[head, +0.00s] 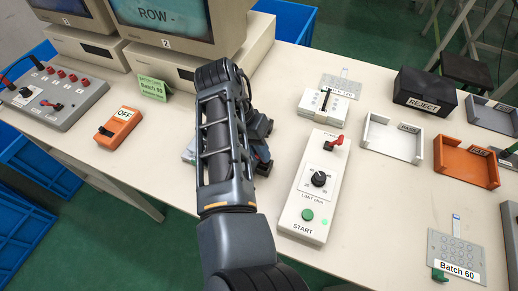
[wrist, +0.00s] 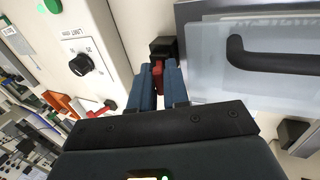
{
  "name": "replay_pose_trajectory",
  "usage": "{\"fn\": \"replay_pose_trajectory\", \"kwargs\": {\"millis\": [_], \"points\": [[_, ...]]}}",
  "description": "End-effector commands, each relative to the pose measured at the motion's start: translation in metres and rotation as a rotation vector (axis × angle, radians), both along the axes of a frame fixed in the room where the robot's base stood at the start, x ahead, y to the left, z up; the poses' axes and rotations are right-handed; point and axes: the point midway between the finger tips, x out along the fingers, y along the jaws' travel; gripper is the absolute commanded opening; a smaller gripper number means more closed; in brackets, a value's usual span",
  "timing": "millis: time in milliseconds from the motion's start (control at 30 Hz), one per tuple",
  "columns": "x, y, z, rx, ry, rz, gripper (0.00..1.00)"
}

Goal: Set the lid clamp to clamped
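A red lever (wrist: 157,75) stands at a black block (wrist: 163,48) beside the fixture in the wrist view; I take it to be the lid clamp's lever. My gripper (wrist: 158,82) has its two blue fingers on either side of it, closed up against it. The fixture's translucent lid (wrist: 210,75), with a dark bar handle (wrist: 270,57), lies flat to the right of the fingers. In the head view my arm hides the clamp and most of the fixture. The lever's foot is partly hidden by the fingers, so I cannot tell its exact setting.
The white control box (head: 309,232) with dial, green START button and red toggle stands just right of my arm. An orange OFF box (head: 118,128) and monitors stand left and behind.

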Motion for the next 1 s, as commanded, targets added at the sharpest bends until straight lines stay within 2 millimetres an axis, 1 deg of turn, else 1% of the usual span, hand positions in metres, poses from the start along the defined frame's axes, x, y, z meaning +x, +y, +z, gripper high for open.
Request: {"fn": "replay_pose_trajectory", "kwargs": {"millis": [33, 100, 367, 733, 1000], "points": [[0.0000, -0.0001, 0.0001, 0.000, 0.000, 0.000, 0.07], [0.0001, -0.0001, 0.0001, 0.000, 0.000, 0.000, 0.00], [0.0003, 0.0003, -0.0001, -0.006, 0.002, 0.000, 0.00], [0.0026, 0.0050, -0.0032, -0.126, 0.046, 0.002, 0.00], [0.0023, 0.0057, -0.0024, -0.136, 0.048, 0.000, 0.00]]}}
